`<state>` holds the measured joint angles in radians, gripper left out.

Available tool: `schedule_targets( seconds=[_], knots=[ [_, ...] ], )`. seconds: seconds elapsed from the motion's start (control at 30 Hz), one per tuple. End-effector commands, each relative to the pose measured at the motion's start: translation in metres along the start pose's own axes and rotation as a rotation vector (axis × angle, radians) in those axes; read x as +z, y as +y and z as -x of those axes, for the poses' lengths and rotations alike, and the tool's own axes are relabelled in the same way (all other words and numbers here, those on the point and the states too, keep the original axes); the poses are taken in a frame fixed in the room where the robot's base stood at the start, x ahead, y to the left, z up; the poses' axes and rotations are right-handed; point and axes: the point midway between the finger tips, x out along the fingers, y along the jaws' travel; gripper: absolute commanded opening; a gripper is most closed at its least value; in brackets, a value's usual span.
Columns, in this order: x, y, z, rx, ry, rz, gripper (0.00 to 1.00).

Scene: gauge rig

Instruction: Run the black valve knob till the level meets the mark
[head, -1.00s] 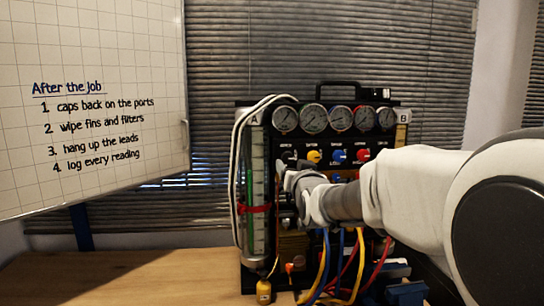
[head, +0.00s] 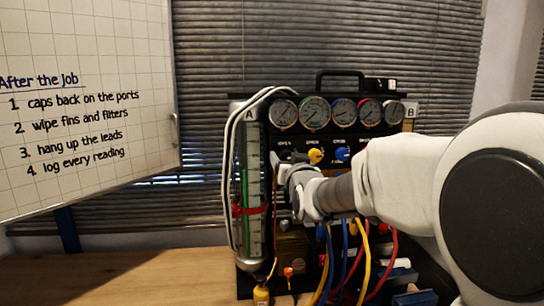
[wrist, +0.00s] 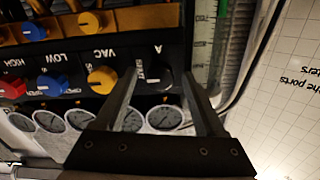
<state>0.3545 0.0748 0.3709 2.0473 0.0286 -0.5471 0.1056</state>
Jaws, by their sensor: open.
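The black valve knob (wrist: 157,76) is on the dark panel in the wrist view, under the label A. My gripper (wrist: 160,80) is open, with one finger on each side of the knob; I cannot tell whether they touch it. In the head view my gripper (head: 285,162) reaches the panel's upper left and hides most of the knob. The sight tube A (head: 256,232) stands upright at the rig's left, with a scale. A red mark band (head: 250,210) circles it. A green column (head: 244,186) shows in the tube, its top above the band.
Yellow (wrist: 103,78), blue (wrist: 52,85) and red (wrist: 13,88) knobs sit beside the black one. Several round gauges (head: 315,112) line the rig's top. Coloured hoses (head: 365,265) hang below my arm. A whiteboard (head: 90,100) stands left; the bench (head: 130,280) is clear there.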

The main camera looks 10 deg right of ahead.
Motion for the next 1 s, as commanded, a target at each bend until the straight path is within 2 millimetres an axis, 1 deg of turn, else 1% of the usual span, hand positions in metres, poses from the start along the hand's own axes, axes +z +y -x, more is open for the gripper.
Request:
schedule_targets(
  seconds=[0.37, 0.47, 0.5, 0.77, 0.8, 1.0],
  knots=[
    [0.0004, 0.0001, 0.0002, 0.000, 0.000, 0.000, 0.72],
    [0.0003, 0.0002, 0.0002, 0.000, 0.000, 0.000, 0.56],
    [0.0003, 0.0002, 0.0002, 0.000, 0.000, 0.000, 0.49],
    [0.0002, 0.0001, 0.0002, 0.000, 0.000, 0.000, 0.02],
    [0.0002, 0.0001, 0.0002, 0.000, 0.000, 0.000, 0.00],
    [0.0006, 0.0000, 0.0002, 0.000, 0.000, 0.006, 0.00]
  ],
)
